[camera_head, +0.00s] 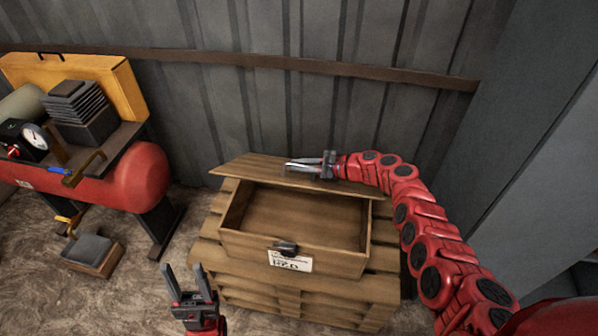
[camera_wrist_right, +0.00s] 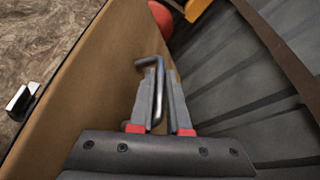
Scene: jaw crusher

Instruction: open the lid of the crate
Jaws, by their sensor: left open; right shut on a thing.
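The wooden crate (camera_head: 325,262) stands on a pallet with its top open and its inside showing empty. A label and dark latch are on its front. The lid (camera_head: 255,168) is raised along the crate's back edge. My right gripper (camera_head: 305,164) is at the lid's upper side. In the right wrist view, its fingers (camera_wrist_right: 160,95) are shut on a dark bent metal handle (camera_wrist_right: 150,64) beside the tan lid panel (camera_wrist_right: 95,90). My left gripper (camera_head: 186,280) is open and empty, low in front of the crate's left side.
The wooden pallet (camera_head: 300,300) is under the crate. A red tank (camera_head: 140,178) with a gauge and stacked dark plates stands at the left. A corrugated wall (camera_head: 240,100) is close behind the crate. A grey panel (camera_head: 520,160) rises at the right.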

